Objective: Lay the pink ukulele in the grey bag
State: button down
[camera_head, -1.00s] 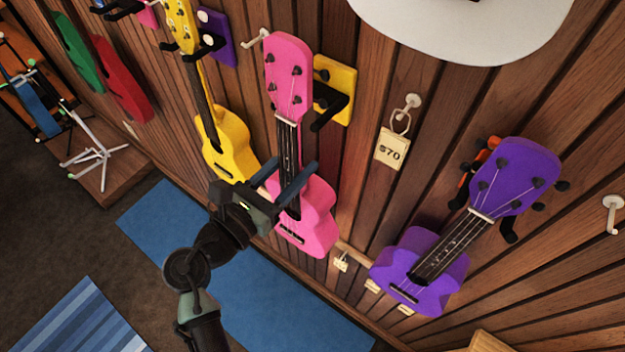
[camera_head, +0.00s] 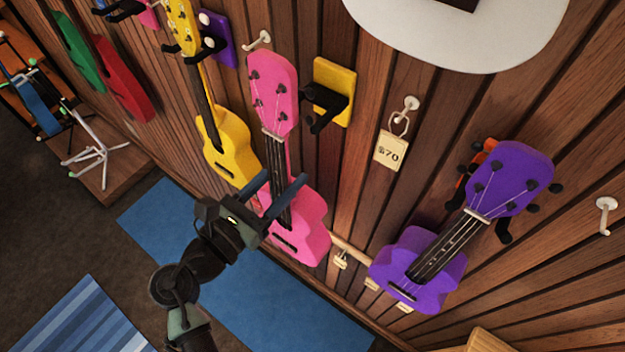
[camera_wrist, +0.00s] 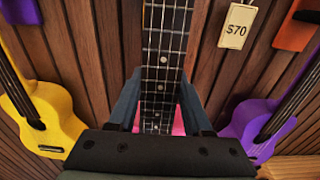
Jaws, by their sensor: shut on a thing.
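The pink ukulele (camera_head: 304,238) is upright in front of the wood-panelled wall, slightly tilted, with its headstock clear to the left of the yellow-backed hanger. My gripper (camera_head: 284,184) is shut on its neck, just above the body. In the wrist view the dark fretted neck (camera_wrist: 165,45) runs between the two blue-grey fingers of my gripper (camera_wrist: 158,103), with a little pink body showing beyond. The grey bag is not seen in either view.
A yellow ukulele (camera_head: 231,140) hangs close on the left, a purple ukulele (camera_head: 415,266) on the right. The empty hanger (camera_head: 333,92) juts from the wall beside the pink headstock. A price tag (camera_head: 391,151) hangs nearby. A blue mat (camera_head: 240,290) lies on the floor below.

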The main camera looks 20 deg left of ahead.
jog(key=shift+p+v, duration=0.75)
jog(key=shift+v, duration=1.1)
jog(key=shift+s, duration=0.25)
jog(key=shift+f, duration=0.1)
